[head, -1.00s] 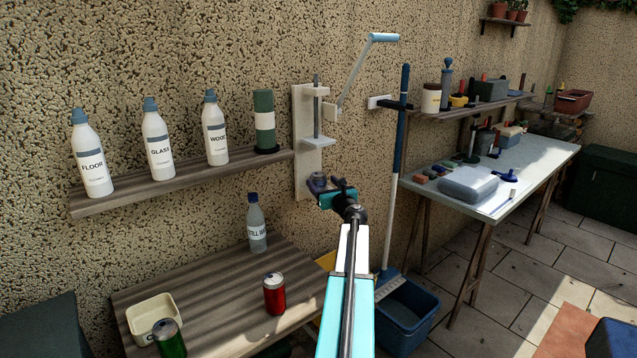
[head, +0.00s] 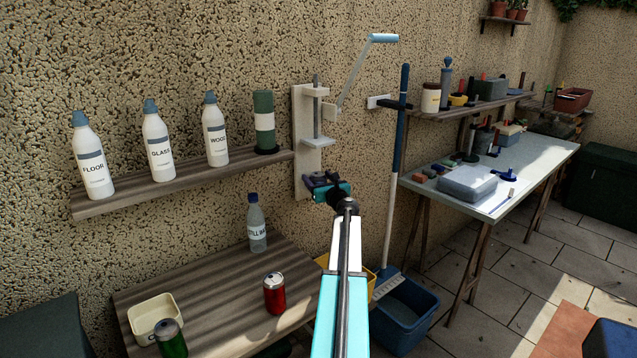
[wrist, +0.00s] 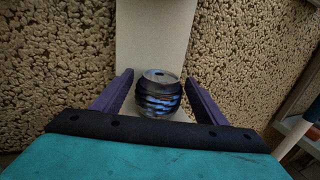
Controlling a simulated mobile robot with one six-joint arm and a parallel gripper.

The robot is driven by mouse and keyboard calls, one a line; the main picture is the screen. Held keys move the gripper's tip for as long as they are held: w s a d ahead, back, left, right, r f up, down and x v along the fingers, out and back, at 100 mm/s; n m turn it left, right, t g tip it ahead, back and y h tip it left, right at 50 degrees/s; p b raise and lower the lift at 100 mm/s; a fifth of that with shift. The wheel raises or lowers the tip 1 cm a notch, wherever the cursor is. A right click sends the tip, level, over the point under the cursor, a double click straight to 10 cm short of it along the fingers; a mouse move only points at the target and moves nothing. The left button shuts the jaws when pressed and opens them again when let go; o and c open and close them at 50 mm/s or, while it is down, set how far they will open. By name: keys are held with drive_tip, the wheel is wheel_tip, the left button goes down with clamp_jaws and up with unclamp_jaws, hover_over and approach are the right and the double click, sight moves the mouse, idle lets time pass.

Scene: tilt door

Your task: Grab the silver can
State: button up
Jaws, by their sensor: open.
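The silver can (wrist: 158,92) looks squashed, with dark and blue ridges, and it sits upright on the white base of a wall-mounted crusher (head: 300,150). In the wrist view my gripper (wrist: 160,80) is open, with one purple finger on each side of the can and gaps visible at both sides. In the head view my gripper (head: 322,181) is at the lower end of the crusher and hides most of the can there.
The crusher's lever (head: 352,75) sticks up to the right. A shelf (head: 180,183) with bottles is to the left. A red can (head: 274,293) and a green can (head: 171,338) stand on the table (head: 220,285) below.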

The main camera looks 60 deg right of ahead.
drive_tip(key=c, duration=1.2)
drive_tip(key=shift+r, duration=0.15)
drive_tip(key=shift+r, duration=1.3)
drive_tip(key=s+a, duration=0.2)
drive_tip(key=s, duration=0.3)
drive_tip(key=s+a+r+b, duration=0.1)
drive_tip(key=s+a, duration=0.1)
drive_tip(key=s, duration=0.3)
drive_tip(key=s+a+r+b, duration=0.1)
drive_tip(key=s+a, duration=0.1)
drive_tip(key=s, duration=0.2)
drive_tip(key=shift+s+a, duration=0.1)
drive_tip(key=shift+s, duration=0.3)
